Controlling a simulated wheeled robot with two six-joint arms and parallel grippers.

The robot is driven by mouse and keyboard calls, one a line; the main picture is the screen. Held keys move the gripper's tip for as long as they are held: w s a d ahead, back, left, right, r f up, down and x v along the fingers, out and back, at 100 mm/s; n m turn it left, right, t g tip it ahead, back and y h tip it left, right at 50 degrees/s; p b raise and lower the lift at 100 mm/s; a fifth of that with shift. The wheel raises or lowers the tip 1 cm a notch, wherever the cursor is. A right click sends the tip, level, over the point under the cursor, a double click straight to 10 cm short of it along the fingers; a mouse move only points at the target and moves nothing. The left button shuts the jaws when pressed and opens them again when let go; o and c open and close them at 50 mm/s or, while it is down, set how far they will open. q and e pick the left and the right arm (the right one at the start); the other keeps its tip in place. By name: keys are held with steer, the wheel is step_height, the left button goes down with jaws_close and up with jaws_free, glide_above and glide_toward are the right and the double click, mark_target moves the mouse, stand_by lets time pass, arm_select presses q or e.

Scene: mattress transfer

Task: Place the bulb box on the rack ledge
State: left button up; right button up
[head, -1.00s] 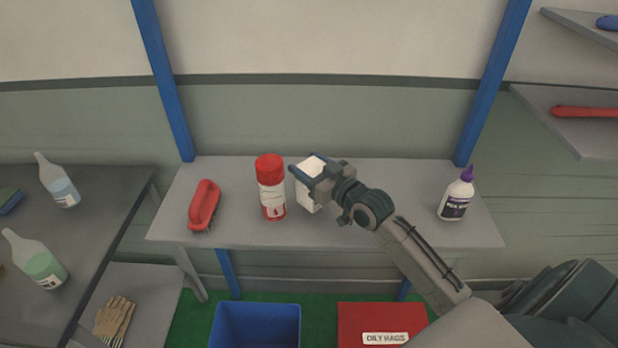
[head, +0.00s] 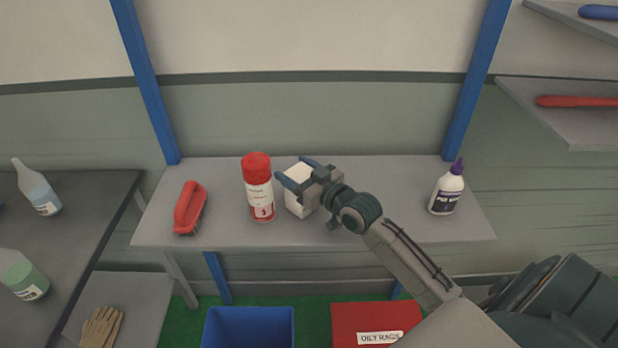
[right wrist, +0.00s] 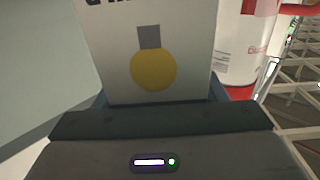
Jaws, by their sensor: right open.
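The bulb box (head: 298,206) is a white carton standing upright on a grey ledge (head: 380,220) between blue posts. In the right wrist view the bulb box (right wrist: 150,60) shows a yellow bulb picture on the face toward the camera. My right gripper (head: 291,168) is open, with its blue fingers at either side of the box's upper part. I cannot tell whether the fingers touch it. The box's right side is partly hidden by the gripper. My left gripper is not in view.
A red-capped spray can (head: 258,188) stands close left of the box, with a red brush (head: 189,208) farther left. A purple-capped bottle (head: 447,190) stands at the ledge's right end. A blue bin (head: 248,328) and red oily-rags box (head: 376,324) are below.

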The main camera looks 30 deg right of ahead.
steer(key=p+v, duration=1.2)
stand_by(0.3)
